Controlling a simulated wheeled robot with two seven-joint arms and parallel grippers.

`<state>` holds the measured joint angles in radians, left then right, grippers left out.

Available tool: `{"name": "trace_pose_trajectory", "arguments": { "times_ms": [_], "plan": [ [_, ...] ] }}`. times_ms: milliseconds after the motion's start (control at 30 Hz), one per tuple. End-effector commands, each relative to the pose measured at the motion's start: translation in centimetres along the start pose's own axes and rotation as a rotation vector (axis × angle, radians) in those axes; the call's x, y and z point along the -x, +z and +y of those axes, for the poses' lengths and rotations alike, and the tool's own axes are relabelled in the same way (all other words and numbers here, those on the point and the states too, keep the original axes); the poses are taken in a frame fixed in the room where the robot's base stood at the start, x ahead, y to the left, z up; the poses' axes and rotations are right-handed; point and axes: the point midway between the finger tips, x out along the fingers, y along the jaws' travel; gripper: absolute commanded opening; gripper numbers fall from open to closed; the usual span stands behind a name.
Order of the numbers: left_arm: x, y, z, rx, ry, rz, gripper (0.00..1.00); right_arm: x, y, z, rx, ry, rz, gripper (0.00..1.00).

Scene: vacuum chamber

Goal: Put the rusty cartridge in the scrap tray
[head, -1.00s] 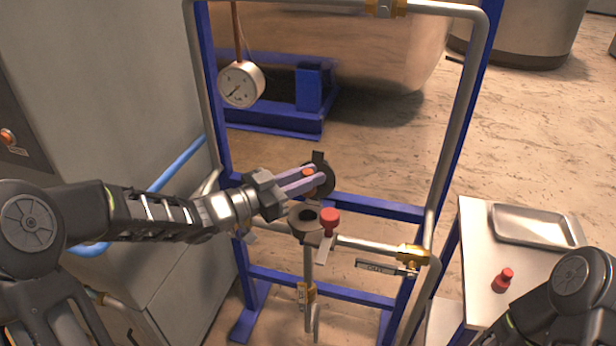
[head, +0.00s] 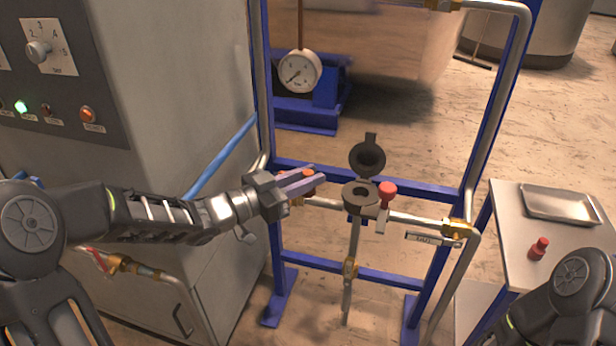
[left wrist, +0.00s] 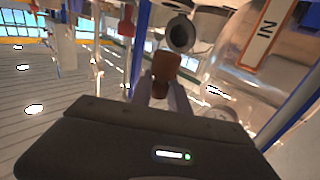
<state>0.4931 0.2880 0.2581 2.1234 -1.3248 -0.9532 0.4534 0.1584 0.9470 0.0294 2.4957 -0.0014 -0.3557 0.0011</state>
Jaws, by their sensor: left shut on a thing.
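My left gripper (head: 312,178) is shut on the rusty cartridge (head: 308,174), a small orange-brown piece between the fingertips. It is held in the air, left of the dark round housing (head: 352,200), whose cap (head: 367,157) stands open. The left wrist view shows the brown cartridge (left wrist: 165,68) upright between the fingers, with the open cap (left wrist: 181,34) behind it. The scrap tray appears to be the shallow metal tray (head: 562,217) on the side table at the right; it looks empty. My right gripper is out of view; only part of that arm shows at the lower right.
A red-topped piece (head: 539,247) stands on the side table (head: 508,215) in front of the tray. A red knob (head: 387,189) sits beside the housing. Blue frame posts and grey pipes stand between my left gripper and the table. A gauge (head: 299,71) hangs above.

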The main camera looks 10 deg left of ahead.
Motion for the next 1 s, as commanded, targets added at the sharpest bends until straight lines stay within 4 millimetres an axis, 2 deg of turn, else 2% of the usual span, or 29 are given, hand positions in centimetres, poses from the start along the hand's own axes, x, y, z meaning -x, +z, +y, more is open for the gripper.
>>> {"name": "trace_pose_trajectory", "arguments": {
  "times_ms": [467, 667, 900, 1000],
  "plan": [
    [1.0, 4.1, -1.5, 0.008, -0.247, -0.003, 0.00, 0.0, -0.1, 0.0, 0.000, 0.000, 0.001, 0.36],
    [1.7, 7.1, -2.6, 0.008, -0.430, -0.007, 0.00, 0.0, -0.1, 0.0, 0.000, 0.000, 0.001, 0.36],
    [2.7, 11.7, -4.6, 0.005, -0.724, -0.006, 0.00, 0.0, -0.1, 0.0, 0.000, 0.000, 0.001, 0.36],
    [3.3, 12.2, -5.2, 0.001, -0.779, -0.005, 0.00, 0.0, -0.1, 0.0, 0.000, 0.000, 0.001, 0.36]
  ]
}}
